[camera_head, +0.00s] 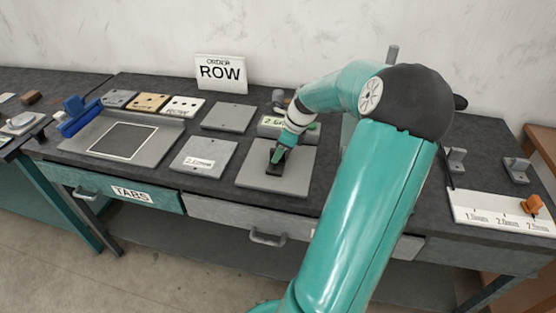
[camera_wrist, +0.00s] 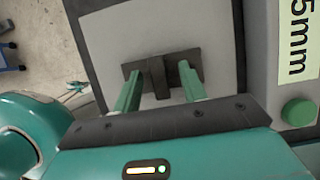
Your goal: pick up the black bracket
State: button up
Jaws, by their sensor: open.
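The black bracket (camera_wrist: 158,77) lies on a light grey plate (camera_wrist: 110,35) in the wrist view, with a raised rib across its middle. My gripper (camera_wrist: 160,85) is open, its two green fingers on either side of the rib, apart from it. In the head view my gripper (camera_head: 278,160) points down over the grey plate (camera_head: 262,180) on the bench. The bracket (camera_head: 275,169) shows there only as a small dark shape, mostly hidden by the fingers. I cannot tell how close the fingertips are to the bracket's base.
A grey block with a label and green button (camera_wrist: 298,111) stands right beside the plate. Left of it on the bench are a plate (camera_head: 205,155), a framed tray (camera_head: 122,141) and a blue tool (camera_head: 76,115). An "ORDER ROW" sign (camera_head: 221,73) stands behind. Metal brackets (camera_head: 455,160) stand at right.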

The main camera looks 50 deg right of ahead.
jog(key=shift+w+a+f, duration=0.1)
jog(key=shift+w+f, duration=0.15)
jog(key=shift+f, duration=0.2)
jog(key=shift+c, duration=0.4)
grip_shut()
jog(key=shift+r, duration=0.15)
